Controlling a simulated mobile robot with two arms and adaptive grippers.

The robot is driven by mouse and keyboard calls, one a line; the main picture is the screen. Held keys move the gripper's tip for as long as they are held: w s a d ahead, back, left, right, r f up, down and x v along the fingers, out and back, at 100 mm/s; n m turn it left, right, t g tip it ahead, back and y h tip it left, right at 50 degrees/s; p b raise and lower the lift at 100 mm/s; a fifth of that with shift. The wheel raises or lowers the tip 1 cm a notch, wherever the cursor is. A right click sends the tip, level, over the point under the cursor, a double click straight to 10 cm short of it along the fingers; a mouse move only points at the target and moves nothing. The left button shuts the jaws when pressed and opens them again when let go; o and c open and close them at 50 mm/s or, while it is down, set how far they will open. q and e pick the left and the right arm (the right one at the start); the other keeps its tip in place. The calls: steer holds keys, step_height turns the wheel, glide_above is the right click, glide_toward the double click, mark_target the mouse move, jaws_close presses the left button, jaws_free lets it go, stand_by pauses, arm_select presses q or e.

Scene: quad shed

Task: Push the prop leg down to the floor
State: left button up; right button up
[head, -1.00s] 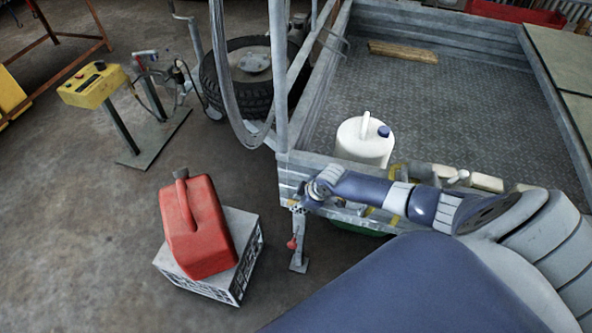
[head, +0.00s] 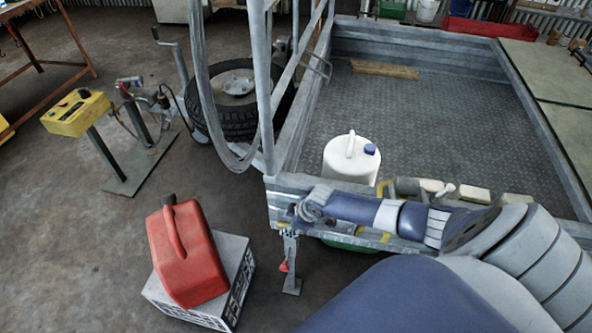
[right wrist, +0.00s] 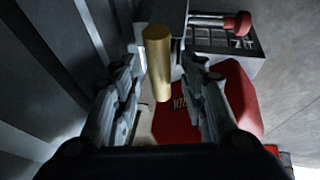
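The prop leg (head: 291,262) hangs upright below the trailer's near corner in the head view, with a red knob (head: 283,266) on its side. My right arm reaches in from the right, and my right gripper (head: 300,212) is at that corner, just above the leg. In the right wrist view, my right gripper (right wrist: 160,75) is open, its fingers on either side of a brass-coloured cylinder (right wrist: 158,60), with gaps visible beside it. A red knob on a metal rod (right wrist: 238,23) lies beyond. Whether the leg's foot touches the floor is unclear. My left gripper is out of view.
A red jerry can (head: 186,250) stands on a grey crate (head: 238,260) left of the leg. A white container (head: 350,165) stands in the trailer bed (head: 440,110). A yellow box on a stand (head: 76,112) is farther left. Bare floor lies between.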

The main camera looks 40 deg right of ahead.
steer(key=v, duration=1.1)
steer(key=shift+d+r, duration=0.2)
steer(key=shift+r, duration=0.05)
steer(key=shift+s, duration=0.1)
